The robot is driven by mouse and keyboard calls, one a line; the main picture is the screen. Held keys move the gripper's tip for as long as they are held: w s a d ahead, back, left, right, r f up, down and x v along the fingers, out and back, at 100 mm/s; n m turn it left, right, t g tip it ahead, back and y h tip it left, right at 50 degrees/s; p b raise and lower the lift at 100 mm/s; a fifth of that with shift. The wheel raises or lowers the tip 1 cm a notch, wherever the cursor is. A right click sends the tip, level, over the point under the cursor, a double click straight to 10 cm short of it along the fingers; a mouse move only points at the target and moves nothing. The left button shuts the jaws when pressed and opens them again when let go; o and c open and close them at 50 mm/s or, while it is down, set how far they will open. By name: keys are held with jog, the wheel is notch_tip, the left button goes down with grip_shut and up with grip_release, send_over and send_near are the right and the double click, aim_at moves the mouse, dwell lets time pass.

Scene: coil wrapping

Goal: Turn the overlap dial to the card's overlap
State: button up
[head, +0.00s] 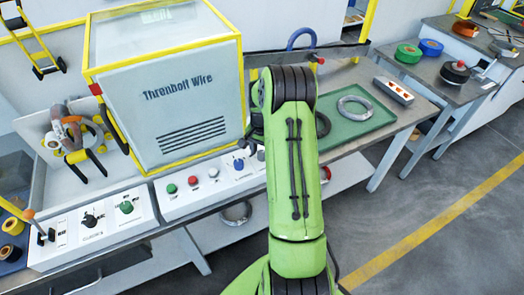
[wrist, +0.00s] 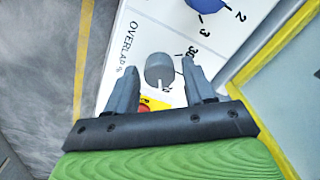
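The overlap dial (wrist: 159,66) is a grey round knob on a white panel lettered "OVERLAP %" in the wrist view. A pale pointer line on it faces the bottom of the picture, and a printed "30" is at its upper right. My gripper (wrist: 159,76) is open, with one finger to each side of the dial and a small gap visible on both sides. Whether the fingers reach down to the panel I cannot tell. In the head view my green arm hides the gripper and the dial. I cannot make out the card in either view.
A blue knob (wrist: 206,3) with numbers is beside the dial; a red and yellow part (wrist: 148,105) is partly hidden by my gripper. In the head view, the wrapping machine (head: 185,95) stands behind the control panel (head: 178,207). A green tray (head: 352,133) holds a coil (head: 355,108).

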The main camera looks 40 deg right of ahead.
aim_at(262, 153)
jog(key=shift+o, duration=0.3)
notch_tip(262, 153, up, 16)
jog(key=p, duration=0.2)
jog(key=shift+f, duration=0.15)
